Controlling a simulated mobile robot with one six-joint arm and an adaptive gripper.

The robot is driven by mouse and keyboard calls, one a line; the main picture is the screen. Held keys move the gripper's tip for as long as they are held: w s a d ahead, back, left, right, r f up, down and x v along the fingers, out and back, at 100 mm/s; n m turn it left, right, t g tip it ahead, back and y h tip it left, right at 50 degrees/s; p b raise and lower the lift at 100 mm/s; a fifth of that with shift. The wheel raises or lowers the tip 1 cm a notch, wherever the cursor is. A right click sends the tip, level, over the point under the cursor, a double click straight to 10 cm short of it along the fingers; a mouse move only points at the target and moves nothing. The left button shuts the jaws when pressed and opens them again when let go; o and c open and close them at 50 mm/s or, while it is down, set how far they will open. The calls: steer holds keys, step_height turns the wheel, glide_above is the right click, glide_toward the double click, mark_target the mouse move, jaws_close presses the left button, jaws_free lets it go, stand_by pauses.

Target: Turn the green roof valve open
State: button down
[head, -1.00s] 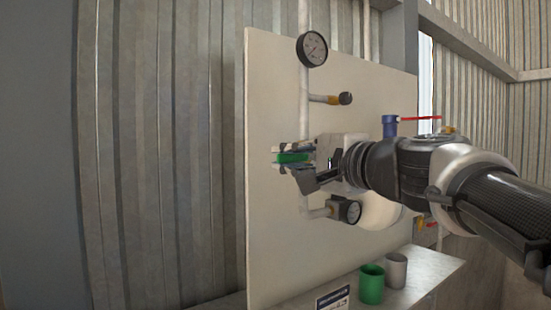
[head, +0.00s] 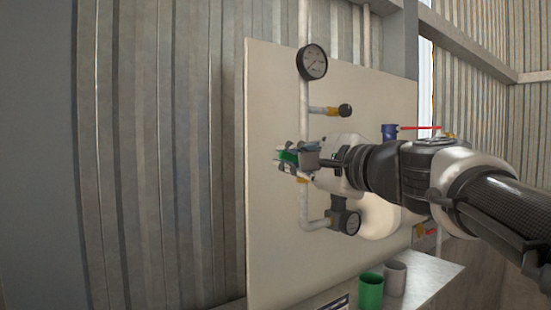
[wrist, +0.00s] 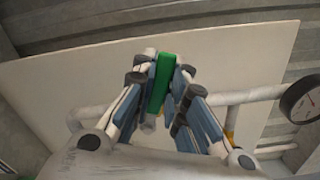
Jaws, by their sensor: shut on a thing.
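The green valve handle (wrist: 159,84) is a flat bar between the two fingers of my gripper (wrist: 159,75) in the wrist view. My gripper is shut on it, one finger on each side. In the head view the green handle (head: 288,157) shows at the left end of my gripper (head: 297,158), in front of the pale board. A bit of brass (head: 302,180) shows just below the gripper.
A green cup (head: 370,291) and a grey cup (head: 395,278) stand on the shelf.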

steer(key=shift+w+d+r+m+p, duration=0.15)
steer(key=shift+r+m+p, duration=0.35)
steer(key=shift+m, duration=0.4)
steer(key=shift+f, duration=0.1)
steer(key=c, duration=1.6)
jaws_free()
steer(key=v, duration=0.7)
steer(key=shift+s+d, duration=0.15)
steer(key=shift+s, duration=0.1)
